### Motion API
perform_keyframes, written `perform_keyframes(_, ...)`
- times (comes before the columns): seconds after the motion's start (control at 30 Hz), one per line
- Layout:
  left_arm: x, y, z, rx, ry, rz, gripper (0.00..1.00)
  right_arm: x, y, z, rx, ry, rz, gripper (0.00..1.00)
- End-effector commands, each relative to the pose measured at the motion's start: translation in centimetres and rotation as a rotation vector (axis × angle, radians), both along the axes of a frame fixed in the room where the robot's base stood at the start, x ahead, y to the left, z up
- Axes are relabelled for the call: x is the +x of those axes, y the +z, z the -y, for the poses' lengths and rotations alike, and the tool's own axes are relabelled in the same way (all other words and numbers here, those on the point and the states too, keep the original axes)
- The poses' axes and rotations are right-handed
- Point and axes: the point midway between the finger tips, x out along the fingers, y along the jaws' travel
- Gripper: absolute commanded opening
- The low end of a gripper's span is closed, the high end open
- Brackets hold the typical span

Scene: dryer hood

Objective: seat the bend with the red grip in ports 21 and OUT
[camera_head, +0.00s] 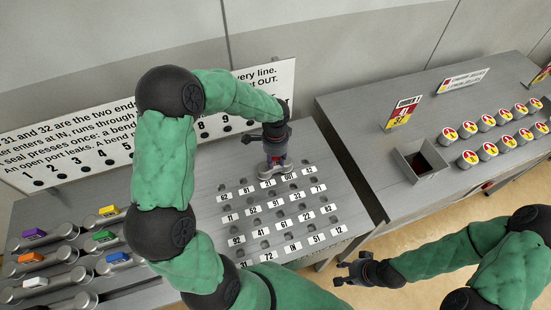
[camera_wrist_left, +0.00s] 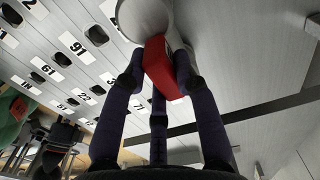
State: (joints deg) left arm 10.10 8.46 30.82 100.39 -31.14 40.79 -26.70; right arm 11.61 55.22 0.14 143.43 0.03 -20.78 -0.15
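My left gripper (camera_head: 275,158) is at the back edge of the port panel (camera_head: 307,229). In the left wrist view its fingers (camera_wrist_left: 157,85) are closed around the red grip (camera_wrist_left: 162,68) of a grey bend (camera_wrist_left: 155,18). In the head view the bend (camera_head: 276,172) shows just beneath the fingers, behind the labels 21 (camera_head: 267,184) and OUT (camera_head: 289,177). The ports under it are hidden, so I cannot tell whether its ends are inside them. My right gripper (camera_head: 345,273) is empty, with its fingers apart, in front of the panel at the lower right.
Several grey bends with coloured grips, including purple (camera_head: 34,234) and yellow (camera_head: 109,211), lie at the left. A sign board (camera_head: 90,137) stands behind. A right table holds an open box (camera_head: 419,163) and several red-and-yellow-topped cans (camera_head: 468,157). Floor separates the tables.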

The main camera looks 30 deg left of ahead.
Motion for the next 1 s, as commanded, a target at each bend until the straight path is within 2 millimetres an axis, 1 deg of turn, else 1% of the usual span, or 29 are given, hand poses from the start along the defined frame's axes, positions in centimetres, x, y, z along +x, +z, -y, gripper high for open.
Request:
perform_keyframes(0.03, 0.0, 0.0, 0.0, 0.0, 0.0, 0.001, 0.4, 0.0, 0.0, 0.0, 0.0, 0.0, 0.0, 0.4)
perform_keyframes(0.1, 0.0, 0.1, 0.0, 0.0, 0.0, 0.001, 0.57, 0.0, 0.0, 0.0, 0.0, 0.0, 0.0, 0.4)
perform_keyframes(0.4, 0.0, 0.0, 0.0, 0.0, 0.0, 0.0, 0.57, 0.0, 0.0, 0.0, 0.0, 0.0, 0.0, 0.4)
perform_keyframes(0.53, 0.1, 0.7, 0.0, 0.001, 0.0, 0.002, 0.57, 0.0, 0.0, 0.0, 0.0, 0.0, 0.0, 0.4)
perform_keyframes(0.67, 0.1, 2.5, 0.0, 0.0, 0.001, 0.006, 0.57, 0.0, 0.0, 0.0, 0.0, 0.0, 0.0, 0.4)
perform_keyframes(0.8, 0.1, 5.3, 0.0, 0.001, 0.0, 0.007, 0.57, 0.0, 0.0, 0.0, 0.0, 0.0, 0.0, 0.4)
perform_keyframes(1.0, 0.1, 9.1, 0.0, 0.0, 0.0, 0.005, 0.57, 0.0, 0.0, 0.0, 0.0, 0.0, 0.0, 0.4)
